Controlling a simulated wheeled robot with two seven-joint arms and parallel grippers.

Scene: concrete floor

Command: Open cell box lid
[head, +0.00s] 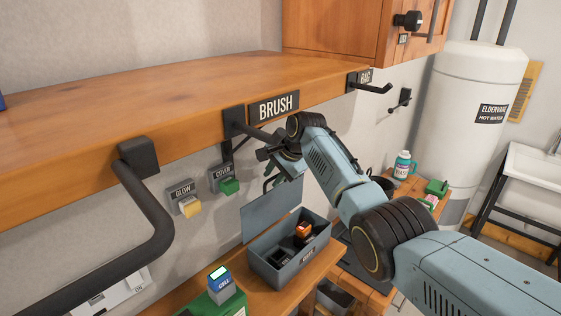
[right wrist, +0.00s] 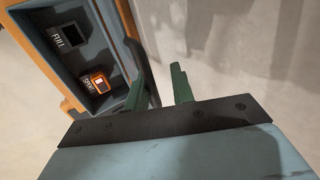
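The cell box (head: 262,266) is a grey-blue open-topped box on the wooden bench below the shelf. Its lid (head: 268,216) stands raised at the back, leaning toward the wall. Inside are dark compartments and an orange-topped cell (head: 303,230). In the right wrist view the orange cell (right wrist: 98,82) sits in the compartment marked SPENT; the FULL compartment (right wrist: 69,34) looks dark. My right gripper (head: 279,172) is above the lid's upper edge. Its green fingers (right wrist: 160,90) are apart, with a dark handle-like bar (right wrist: 141,62) close to the left finger; contact is unclear. My left gripper is out of view.
A wooden shelf (head: 150,88) with black hooks overhangs the bench. A blue cell (head: 221,282) stands on a green unit left of the box. GLOW (head: 190,206) and COVER (head: 229,186) switches are on the wall. A bottle (head: 403,166) stands at the right.

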